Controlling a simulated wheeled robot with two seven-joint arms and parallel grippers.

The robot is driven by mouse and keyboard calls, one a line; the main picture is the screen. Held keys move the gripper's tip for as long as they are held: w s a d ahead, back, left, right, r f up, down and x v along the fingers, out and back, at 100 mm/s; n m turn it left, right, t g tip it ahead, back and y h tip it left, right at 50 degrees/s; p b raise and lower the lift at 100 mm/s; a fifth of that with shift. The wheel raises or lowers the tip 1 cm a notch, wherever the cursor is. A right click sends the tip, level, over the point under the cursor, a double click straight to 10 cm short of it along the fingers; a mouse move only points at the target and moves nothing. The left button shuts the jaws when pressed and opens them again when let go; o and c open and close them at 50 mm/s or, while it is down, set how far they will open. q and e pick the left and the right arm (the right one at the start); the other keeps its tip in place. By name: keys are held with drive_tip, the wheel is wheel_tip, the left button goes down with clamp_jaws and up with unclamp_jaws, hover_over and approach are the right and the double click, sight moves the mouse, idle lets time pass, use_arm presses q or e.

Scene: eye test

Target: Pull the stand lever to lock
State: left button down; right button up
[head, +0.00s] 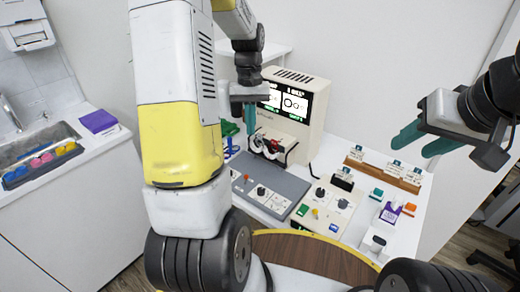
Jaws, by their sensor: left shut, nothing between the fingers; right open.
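The eye-test machine (300,112) is a cream box with a dark screen, standing at the back of the white table. A grey base (285,196) with knobs lies in front of it; a small orange-red part (246,178) shows on its left side. I cannot tell which part is the stand lever. My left gripper (250,127) has teal fingers, shut and empty, pointing down in front of the machine's left side and above the grey base. My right gripper (409,147) is open and empty, raised over the table's right side. My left arm hides part of the left side.
A control box (325,208) with coloured buttons stands right of the grey base. A wooden rack (383,175) with cards and several small coloured items lie further right. A round brown stool seat (312,256) is at the front. A sink counter with a purple box (98,121) is at left.

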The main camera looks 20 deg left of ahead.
use_arm(q)
drive_tip(key=n+g, duration=0.1)
drive_tip(key=g, duration=0.1)
approach(246, 180)
drive_tip(key=w+a+r, duration=0.1)
drive_tip(key=w+r, duration=0.2)
drive_tip(key=w, duration=0.1)
drive_tip(key=shift+s, duration=0.25)
drive_tip(key=x, duration=1)
drive_tip(key=shift+a+r, duration=0.1)
drive_tip(key=shift+s+r+t, duration=0.1)
drive_tip(key=shift+s+t, duration=0.05)
drive_tip(key=shift+t, duration=0.35)
drive_tip(key=shift+s, duration=0.1)
